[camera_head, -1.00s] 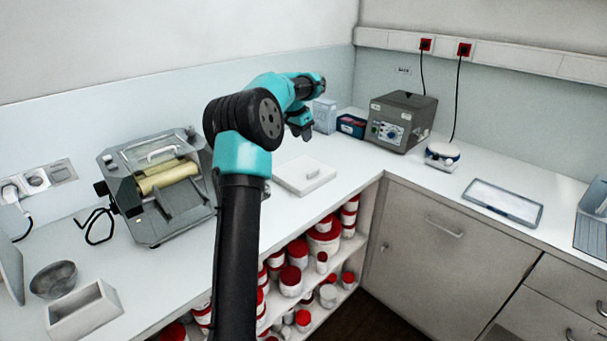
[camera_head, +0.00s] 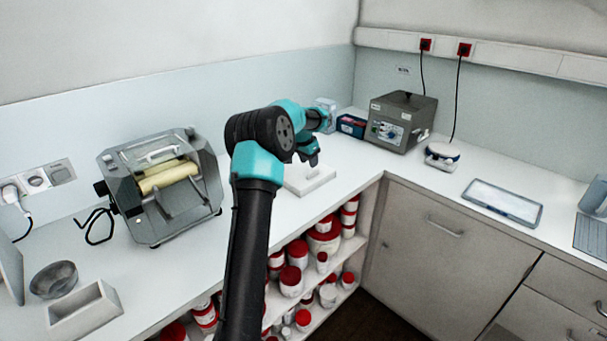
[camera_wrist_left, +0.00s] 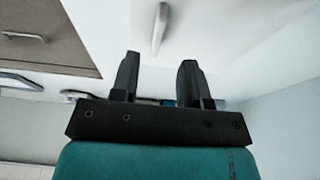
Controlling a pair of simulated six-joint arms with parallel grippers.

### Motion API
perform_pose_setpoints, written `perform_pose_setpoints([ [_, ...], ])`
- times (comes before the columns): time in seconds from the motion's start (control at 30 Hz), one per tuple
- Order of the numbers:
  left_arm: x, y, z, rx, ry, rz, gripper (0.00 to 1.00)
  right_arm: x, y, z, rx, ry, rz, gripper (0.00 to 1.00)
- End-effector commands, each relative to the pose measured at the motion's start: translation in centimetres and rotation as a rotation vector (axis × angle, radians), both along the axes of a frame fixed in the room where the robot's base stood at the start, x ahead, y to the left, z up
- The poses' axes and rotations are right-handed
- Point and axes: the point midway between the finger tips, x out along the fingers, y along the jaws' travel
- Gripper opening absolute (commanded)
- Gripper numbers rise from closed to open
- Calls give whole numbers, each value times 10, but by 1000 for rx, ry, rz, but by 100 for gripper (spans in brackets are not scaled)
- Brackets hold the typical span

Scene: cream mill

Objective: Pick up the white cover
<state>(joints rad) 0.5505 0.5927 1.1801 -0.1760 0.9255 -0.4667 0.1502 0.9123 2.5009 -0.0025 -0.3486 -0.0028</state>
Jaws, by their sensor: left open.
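The white cover (camera_head: 309,182) is a flat white slab lying on the counter, partly hidden behind and below my left arm in the head view. Its raised bar handle (camera_wrist_left: 160,28) shows in the left wrist view, ahead of the fingers and roughly in line with the gap between them. My left gripper (camera_head: 312,160) is above the cover, pointing down, apart from it. The wrist view shows its two dark fingers (camera_wrist_left: 158,78) spread with nothing between them. My right gripper is not in view.
A roller mill (camera_head: 163,190) stands left of my arm. A grey box device (camera_head: 400,120), a dark blue box (camera_head: 351,126) and a small scale (camera_head: 442,156) stand beyond the cover. Red-lidded jars (camera_head: 292,280) fill shelves under the counter edge. A bowl (camera_head: 53,279) sits at the left.

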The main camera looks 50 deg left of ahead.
Motion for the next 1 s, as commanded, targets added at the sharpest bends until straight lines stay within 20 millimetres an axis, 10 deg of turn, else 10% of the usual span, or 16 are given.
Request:
perform_pose_setpoints([
  [1.0, 16, -2, -49, 0, -1, 0, 42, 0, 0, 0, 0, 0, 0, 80],
])
